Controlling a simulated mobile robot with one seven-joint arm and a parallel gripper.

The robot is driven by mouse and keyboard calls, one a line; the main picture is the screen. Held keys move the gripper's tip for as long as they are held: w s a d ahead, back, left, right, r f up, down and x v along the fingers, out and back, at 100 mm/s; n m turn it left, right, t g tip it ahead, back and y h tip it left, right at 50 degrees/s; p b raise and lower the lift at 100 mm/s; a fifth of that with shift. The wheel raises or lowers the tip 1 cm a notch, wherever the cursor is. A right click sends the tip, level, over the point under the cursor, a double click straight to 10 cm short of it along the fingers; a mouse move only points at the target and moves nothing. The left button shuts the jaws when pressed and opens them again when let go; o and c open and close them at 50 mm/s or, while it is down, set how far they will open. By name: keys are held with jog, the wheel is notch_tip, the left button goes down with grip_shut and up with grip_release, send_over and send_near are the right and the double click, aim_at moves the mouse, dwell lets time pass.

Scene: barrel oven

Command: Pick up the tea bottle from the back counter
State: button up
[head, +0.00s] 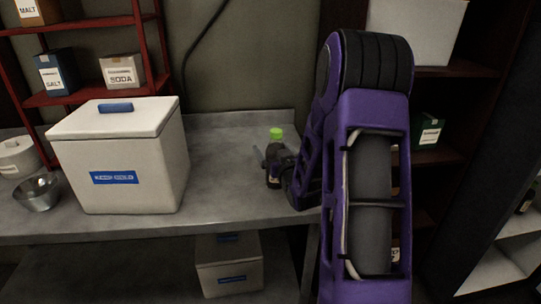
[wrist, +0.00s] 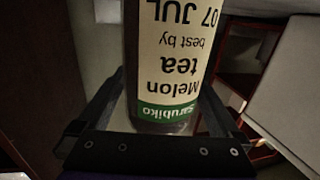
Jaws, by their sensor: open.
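The tea bottle (head: 275,160) stands on the back counter (head: 225,150), dark with a bright green cap. In the wrist view the bottle (wrist: 172,65) fills the middle, with a cream and green label reading "Melon tea", upside down. My gripper (head: 268,160) is at the bottle, coming from the right. In the wrist view my gripper (wrist: 165,115) is open, with one finger on each side of the bottle. I cannot tell whether either finger touches it. Part of the bottle is hidden by my wrist in the head view.
A red shelf (head: 140,50) with small boxes is behind. A dark shelf (head: 440,155) is at right. The counter between the white box and the bottle is clear.

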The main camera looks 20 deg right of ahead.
jog(key=shift+c, duration=1.1)
jog(key=shift+r, duration=0.1)
grip_shut()
